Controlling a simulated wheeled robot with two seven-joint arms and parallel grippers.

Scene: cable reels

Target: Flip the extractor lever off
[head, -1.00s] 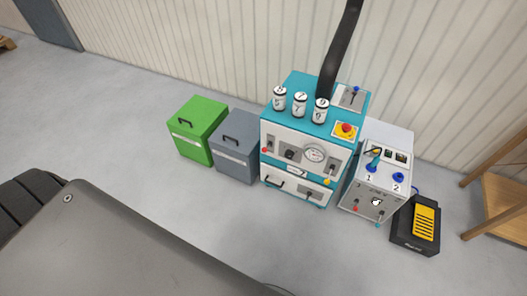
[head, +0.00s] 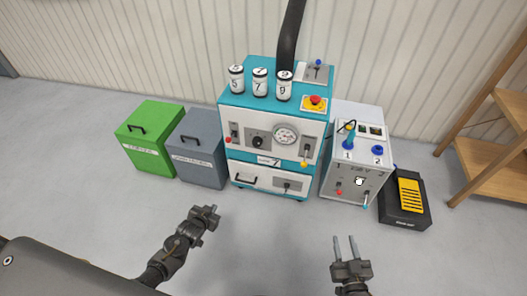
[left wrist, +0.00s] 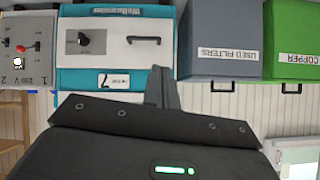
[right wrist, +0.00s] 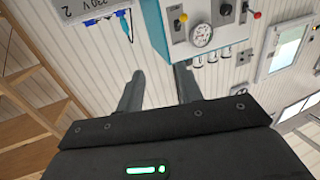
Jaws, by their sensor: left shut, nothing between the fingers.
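A teal and white machine (head: 269,123) stands by the wall with several levers. A blue-knobbed lever (head: 318,65) is on its top panel beside the black hose. A red-knobbed lever (head: 230,137) and a yellow-knobbed lever (head: 304,160) are on its front. I cannot read which is marked extractor. My left gripper (head: 212,213) is shut and empty, low in front of the machine; its closed fingers also show in the left wrist view (left wrist: 158,85). My right gripper (head: 345,244) is open and empty, below the white box; its spread fingers show in the right wrist view (right wrist: 157,85).
Green (head: 150,141) and grey (head: 198,150) bins stand left of the machine. A white box (head: 353,171) with blue sockets and levers is right of it, then a black and yellow pedal (head: 404,201) and wooden shelves (head: 487,163). Floor in front is clear.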

